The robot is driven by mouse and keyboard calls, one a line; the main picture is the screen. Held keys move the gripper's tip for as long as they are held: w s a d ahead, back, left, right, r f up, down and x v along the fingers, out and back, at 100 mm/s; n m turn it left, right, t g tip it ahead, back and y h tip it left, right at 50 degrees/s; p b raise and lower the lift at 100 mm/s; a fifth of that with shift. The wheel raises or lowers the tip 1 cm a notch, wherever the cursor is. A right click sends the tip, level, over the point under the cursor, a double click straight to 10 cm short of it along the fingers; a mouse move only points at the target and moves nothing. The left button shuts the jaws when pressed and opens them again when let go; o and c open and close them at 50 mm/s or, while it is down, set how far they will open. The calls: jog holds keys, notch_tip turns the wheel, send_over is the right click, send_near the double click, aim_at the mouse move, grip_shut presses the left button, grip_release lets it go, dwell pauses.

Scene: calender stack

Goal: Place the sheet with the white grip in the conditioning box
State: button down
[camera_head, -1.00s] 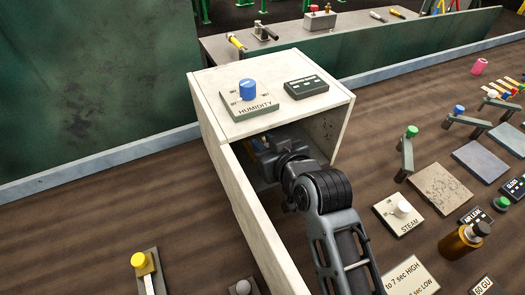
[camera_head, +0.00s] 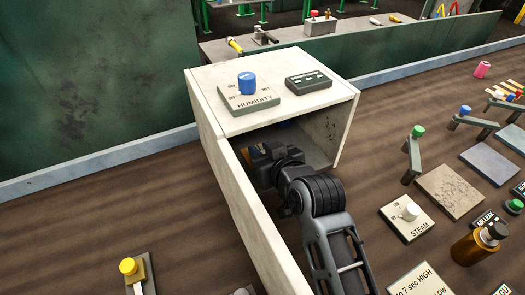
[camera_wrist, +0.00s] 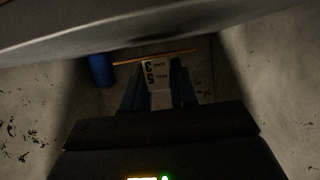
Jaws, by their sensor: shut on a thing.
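The conditioning box (camera_head: 205,105) is a white, open-fronted box with a blue HUMIDITY knob on top. My gripper (camera_head: 262,160) reaches into its opening, near the left side. In the wrist view my gripper (camera_wrist: 157,90) is shut on a white grip (camera_wrist: 158,76) with dark printed figures, held between two bluish fingers. A thin orange edge (camera_wrist: 180,53) runs across just beyond the grip; it may be the sheet, seen nearly edge-on. The sheet's face is hidden, and I cannot tell whether it touches the box.
A blue cylinder (camera_wrist: 101,70) stands left of the grip in the wrist view. A long white panel (camera_head: 250,225) extends from the box's left side toward me, close to my arm. A STEAM plate (camera_head: 406,215) and an amber bottle (camera_head: 472,245) stand at right.

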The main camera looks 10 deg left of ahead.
jog(key=shift+f, duration=0.45)
jog(key=c, duration=0.9)
grip_release()
jog(key=shift+r, duration=0.1)
jog(key=shift+r, duration=0.3)
jog(key=p+v, duration=0.5)
jog(key=v, duration=0.7)
jog(key=shift+r, duration=0.25)
